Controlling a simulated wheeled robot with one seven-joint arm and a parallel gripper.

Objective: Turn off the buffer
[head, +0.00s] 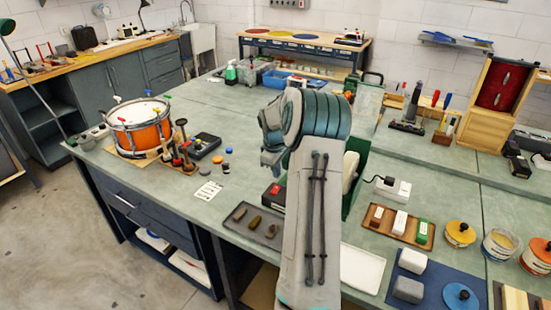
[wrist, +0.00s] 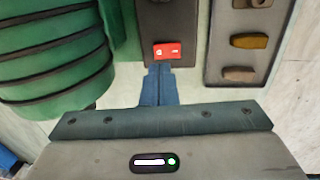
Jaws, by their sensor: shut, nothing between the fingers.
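The buffer is a green machine with a ribbed green body (wrist: 45,60), at the left in the wrist view. In the head view my arm hides most of it; part of its green housing (head: 358,150) and a pale wheel (head: 350,172) show. A red rocker switch (wrist: 167,50) with small white marks sits on a dark box beside it; it also shows in the head view (head: 275,189). My gripper (wrist: 160,67) is shut and empty, its fingertips right at the switch's near edge. I cannot tell whether they touch it, or which way the rocker is tipped.
A dark tray (head: 233,212) of brown bars lies beside the switch box. A drum (head: 138,128) and mallets stand farther left. A wooden tray (head: 385,235) of blocks, a white box (head: 393,188) and tins (head: 460,233) are to the right.

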